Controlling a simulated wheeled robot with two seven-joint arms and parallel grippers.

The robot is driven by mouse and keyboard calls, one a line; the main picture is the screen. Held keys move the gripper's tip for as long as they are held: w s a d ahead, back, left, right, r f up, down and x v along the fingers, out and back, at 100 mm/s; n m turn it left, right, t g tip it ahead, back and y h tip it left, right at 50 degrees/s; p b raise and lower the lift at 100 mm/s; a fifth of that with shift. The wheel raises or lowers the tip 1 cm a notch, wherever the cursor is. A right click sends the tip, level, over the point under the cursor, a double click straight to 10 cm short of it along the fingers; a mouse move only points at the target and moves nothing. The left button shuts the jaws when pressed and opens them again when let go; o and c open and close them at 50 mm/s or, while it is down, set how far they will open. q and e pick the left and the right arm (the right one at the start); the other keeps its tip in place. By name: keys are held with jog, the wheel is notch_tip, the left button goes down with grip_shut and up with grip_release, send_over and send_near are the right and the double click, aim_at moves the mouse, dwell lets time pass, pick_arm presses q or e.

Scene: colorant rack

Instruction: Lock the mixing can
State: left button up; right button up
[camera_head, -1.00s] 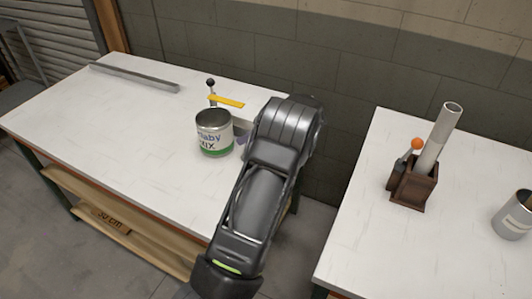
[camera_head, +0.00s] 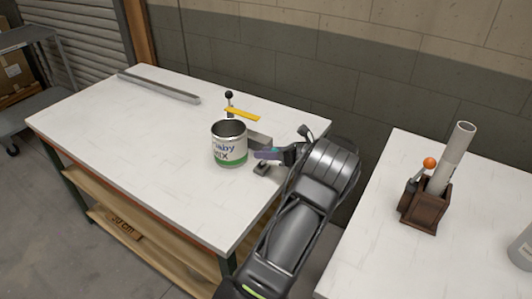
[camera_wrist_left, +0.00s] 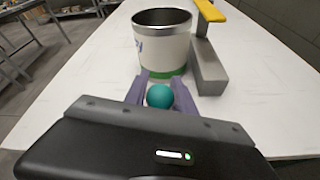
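The mixing can (camera_head: 228,148), white with a green band and an open top, stands upright on the left table; the left wrist view also shows it (camera_wrist_left: 163,50). Beside it is a grey block (camera_wrist_left: 208,72) with a yellow bar (camera_head: 242,114) above and a black-knobbed lever (camera_head: 229,96) behind. My left gripper (camera_head: 266,154) is low at the can's right side. In the left wrist view its two fingers stand either side of a teal ball (camera_wrist_left: 159,96), with slim gaps seemingly left. What the ball is attached to is hidden. My right gripper is not in view.
A long grey bar (camera_head: 158,87) lies at the back left of the white table (camera_head: 120,130). A second table (camera_head: 400,262) at right holds a brown holder (camera_head: 427,208) with a tube and an orange-knobbed lever. A grey can (camera_head: 522,248) is at its right edge.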

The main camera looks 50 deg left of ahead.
pick_arm(q)
jog(key=o, duration=0.4)
jog(key=shift+b+v, duration=0.65)
jog(key=shift+v, duration=3.25)
